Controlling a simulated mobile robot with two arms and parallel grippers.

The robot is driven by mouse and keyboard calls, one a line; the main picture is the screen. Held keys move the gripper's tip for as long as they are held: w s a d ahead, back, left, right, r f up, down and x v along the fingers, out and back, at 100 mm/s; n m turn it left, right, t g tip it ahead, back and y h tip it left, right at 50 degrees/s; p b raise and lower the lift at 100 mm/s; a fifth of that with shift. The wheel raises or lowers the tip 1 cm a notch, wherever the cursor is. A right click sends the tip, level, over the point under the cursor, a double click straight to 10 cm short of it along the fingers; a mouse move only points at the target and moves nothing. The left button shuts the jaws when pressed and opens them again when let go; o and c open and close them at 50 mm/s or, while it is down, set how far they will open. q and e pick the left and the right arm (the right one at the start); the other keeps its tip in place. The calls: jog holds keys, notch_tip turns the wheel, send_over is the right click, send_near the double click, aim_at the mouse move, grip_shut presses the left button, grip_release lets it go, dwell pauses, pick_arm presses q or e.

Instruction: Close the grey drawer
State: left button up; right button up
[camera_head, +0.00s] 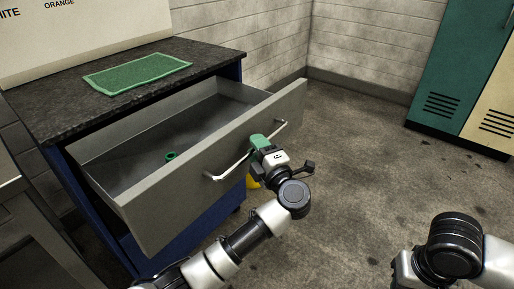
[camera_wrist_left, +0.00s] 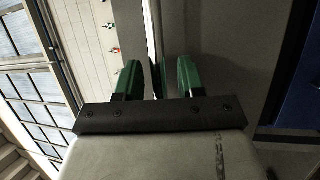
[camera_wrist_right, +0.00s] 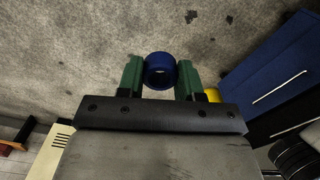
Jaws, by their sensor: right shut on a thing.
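The grey drawer (camera_head: 215,175) is pulled out of the blue cabinet with the dark stone top. Its front carries a bar handle (camera_head: 232,165). My left gripper (camera_head: 262,146) is at the handle, near its middle. In the left wrist view its green fingers (camera_wrist_left: 158,78) stand apart, with a light bar in line with the gap; I cannot tell if they touch it. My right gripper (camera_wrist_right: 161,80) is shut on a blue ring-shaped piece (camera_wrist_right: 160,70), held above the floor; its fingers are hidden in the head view.
A small green ring (camera_head: 170,156) lies inside the drawer. A green mat (camera_head: 138,72) lies on the countertop (camera_head: 60,100). A yellow object (camera_head: 253,182) shows on the floor behind my left gripper. Lockers (camera_head: 470,75) stand at the far right. Floor between is clear.

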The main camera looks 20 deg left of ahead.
pick_arm(q)
grip_shut()
jog(key=shift+a, duration=0.1)
dwell(0.3)
jog(key=w+a+p, duration=0.1)
jog(key=w+a, duration=0.4)
jog(key=a, duration=0.8)
jog(key=w+a+p, duration=0.1)
jog(key=w+a, duration=0.3)
jog(key=a, duration=0.9)
jog(key=shift+w+a, duration=0.35)
jog(key=shift+r, duration=0.15)
